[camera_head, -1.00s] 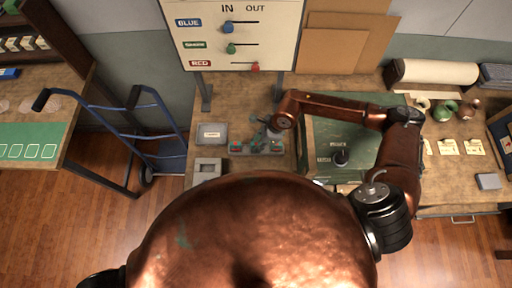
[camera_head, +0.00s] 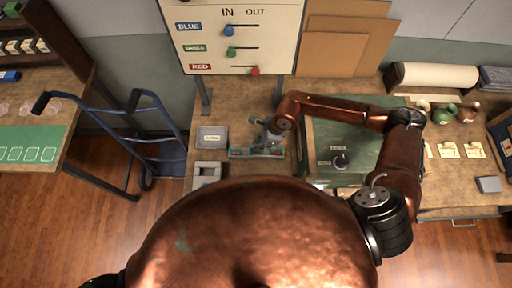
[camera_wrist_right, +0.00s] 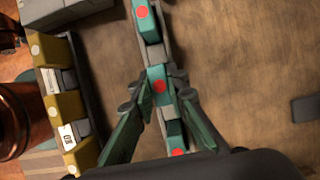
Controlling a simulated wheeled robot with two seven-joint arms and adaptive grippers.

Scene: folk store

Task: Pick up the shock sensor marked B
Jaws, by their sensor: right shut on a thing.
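Several teal shock sensors with red dots sit in a row on a narrow grey holder (camera_head: 257,154) on the workbench. In the right wrist view, one teal sensor (camera_wrist_right: 159,86) stands between my fingers, with another sensor (camera_wrist_right: 142,14) above it and a third (camera_wrist_right: 176,140) below. My right gripper (camera_wrist_right: 165,92) is shut on the middle sensor, still in line with the row. The right gripper (camera_head: 265,138) also shows small in the head view. No letter B is readable on any sensor. My left gripper is out of view.
A grey labelled box (camera_head: 211,138) and a smaller grey box (camera_head: 208,170) stand left of the row. A green case (camera_head: 350,145) lies to the right under my right arm. A slider board (camera_head: 240,35) rises behind. A blue hand truck (camera_head: 150,130) stands left of the bench.

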